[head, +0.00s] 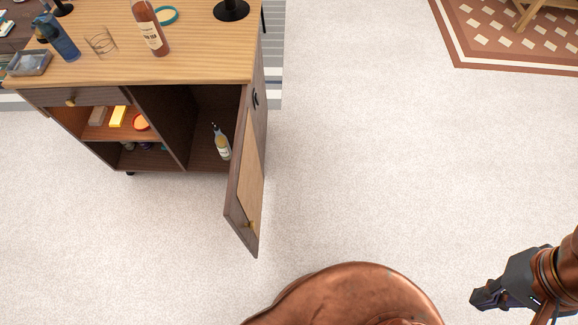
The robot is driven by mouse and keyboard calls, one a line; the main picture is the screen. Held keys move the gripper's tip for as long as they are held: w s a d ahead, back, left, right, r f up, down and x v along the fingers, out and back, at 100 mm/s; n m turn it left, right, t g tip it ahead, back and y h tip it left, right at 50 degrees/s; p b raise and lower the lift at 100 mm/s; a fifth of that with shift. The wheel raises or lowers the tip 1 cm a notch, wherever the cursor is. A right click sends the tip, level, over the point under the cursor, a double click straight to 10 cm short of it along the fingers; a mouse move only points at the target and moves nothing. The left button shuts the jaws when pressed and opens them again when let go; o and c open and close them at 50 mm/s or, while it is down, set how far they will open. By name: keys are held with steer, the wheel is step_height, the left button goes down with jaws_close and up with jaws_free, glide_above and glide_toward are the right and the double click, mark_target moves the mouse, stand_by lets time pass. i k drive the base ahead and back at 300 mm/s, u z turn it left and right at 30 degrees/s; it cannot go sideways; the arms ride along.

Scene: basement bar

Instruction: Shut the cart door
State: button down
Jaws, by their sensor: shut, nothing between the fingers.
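The cart (130,72) stands at the upper left, with a light wood top and a dark body. Its door (245,185) is hinged at the right side of the right compartment and stands wide open, swung out toward me. A small knob (249,225) sits low near the door's free edge. My gripper (476,302) is at the lower right, shut and empty, well to the right of the door and apart from it.
A bottle (223,147) stands inside the open right compartment. Another bottle (152,28) and a blue bottle (60,38) stand on the cart top. Carpeted floor (360,160) is clear between the door and my gripper. A patterned rug (500,45) lies at the upper right.

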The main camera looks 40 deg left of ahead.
mark_target(243, 201)
steer(key=z, duration=0.5)
steer(key=k, duration=1.2)
steer(key=u, duration=2.6)
